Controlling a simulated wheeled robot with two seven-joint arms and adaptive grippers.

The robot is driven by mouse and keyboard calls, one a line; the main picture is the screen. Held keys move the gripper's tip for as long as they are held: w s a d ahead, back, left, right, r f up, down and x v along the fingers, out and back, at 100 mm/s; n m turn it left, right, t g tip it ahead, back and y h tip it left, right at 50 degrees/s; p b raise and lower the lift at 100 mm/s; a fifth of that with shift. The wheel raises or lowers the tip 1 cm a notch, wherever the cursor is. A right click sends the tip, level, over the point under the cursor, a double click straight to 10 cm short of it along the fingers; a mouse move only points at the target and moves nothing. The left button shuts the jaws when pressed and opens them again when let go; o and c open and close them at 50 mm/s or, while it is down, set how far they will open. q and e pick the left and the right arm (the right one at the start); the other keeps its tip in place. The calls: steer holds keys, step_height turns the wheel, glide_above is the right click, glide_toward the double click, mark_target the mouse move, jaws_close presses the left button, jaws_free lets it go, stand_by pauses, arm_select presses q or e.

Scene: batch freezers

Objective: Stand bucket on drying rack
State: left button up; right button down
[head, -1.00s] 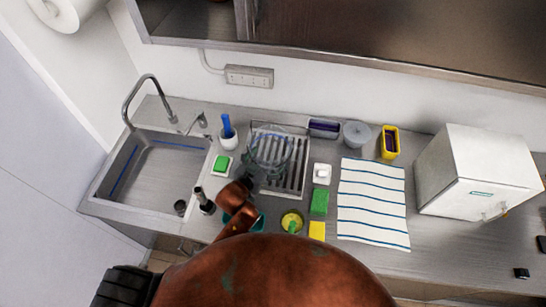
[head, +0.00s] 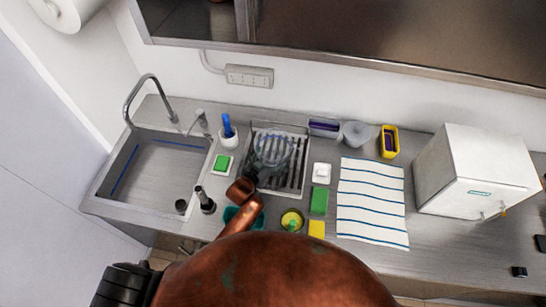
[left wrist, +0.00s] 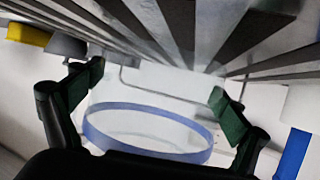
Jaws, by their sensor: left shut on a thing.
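A clear bucket with a blue rim (head: 274,148) is over the metal drying rack (head: 298,175) on the counter. My left gripper (head: 262,163) reaches over the rack's left part and is shut on the bucket. In the left wrist view the bucket's blue rim (left wrist: 150,112) lies between the two fingers (left wrist: 155,85), with the rack's slats (left wrist: 200,30) across the top of the picture. I cannot tell whether the bucket's base touches the slats. My right gripper is not in view.
A sink (head: 160,165) with a tap is left of the rack. A white tray with a green sponge (head: 221,162) and a blue-handled brush holder (head: 228,135) stand close by. Right are a white block (head: 321,173), green sponge (head: 319,200) and striped towel (head: 372,205).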

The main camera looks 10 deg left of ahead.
arm_select(q)
steer(key=shift+f, duration=0.1)
steer(key=o, duration=1.5)
steer(key=shift+o, duration=0.2)
steer(key=v, duration=1.2)
